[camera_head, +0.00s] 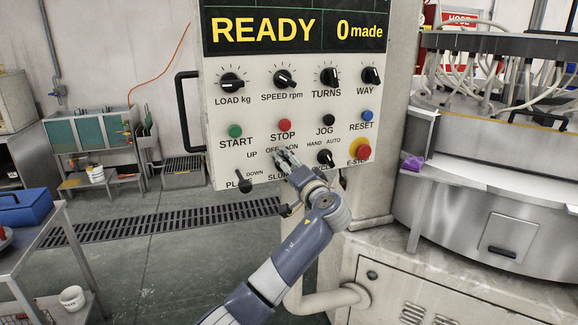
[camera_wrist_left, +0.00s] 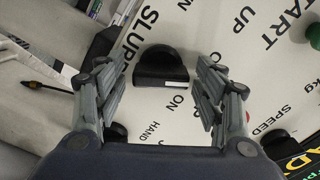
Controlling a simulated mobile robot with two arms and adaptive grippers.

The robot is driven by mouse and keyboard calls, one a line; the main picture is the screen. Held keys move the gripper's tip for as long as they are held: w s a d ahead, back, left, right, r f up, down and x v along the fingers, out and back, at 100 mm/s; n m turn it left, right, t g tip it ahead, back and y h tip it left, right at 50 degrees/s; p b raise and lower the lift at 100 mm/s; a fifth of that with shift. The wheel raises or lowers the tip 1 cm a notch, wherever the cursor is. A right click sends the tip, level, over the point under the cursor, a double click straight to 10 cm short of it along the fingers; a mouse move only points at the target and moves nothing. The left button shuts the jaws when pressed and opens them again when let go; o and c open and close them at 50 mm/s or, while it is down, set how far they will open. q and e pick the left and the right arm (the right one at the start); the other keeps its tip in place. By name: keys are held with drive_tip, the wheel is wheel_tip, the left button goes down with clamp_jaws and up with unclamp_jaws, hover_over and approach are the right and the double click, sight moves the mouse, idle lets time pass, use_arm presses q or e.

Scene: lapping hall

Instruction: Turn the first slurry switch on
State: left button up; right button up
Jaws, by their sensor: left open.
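The control panel (camera_head: 260,180) has a row marked OFF and ON above the partly covered label beginning SLU. The ON label shows just below the knob; OFF is not readable there. My right gripper is not in view.
Close by are the black PLATE lever (camera_head: 243,181), the HAND/AUTO knob (camera_head: 325,157), the red emergency stop (camera_head: 358,149) and the red STOP button (camera_head: 284,125). The display (camera_head: 290,30) reads READY, 0 made. A steel machine (camera_head: 480,215) stands at the right.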

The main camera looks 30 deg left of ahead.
use_arm(q)
drive_tip(key=shift+c, duration=0.3)
drive_tip(key=c, duration=0.9)
drive_tip(key=shift+c, duration=0.5)
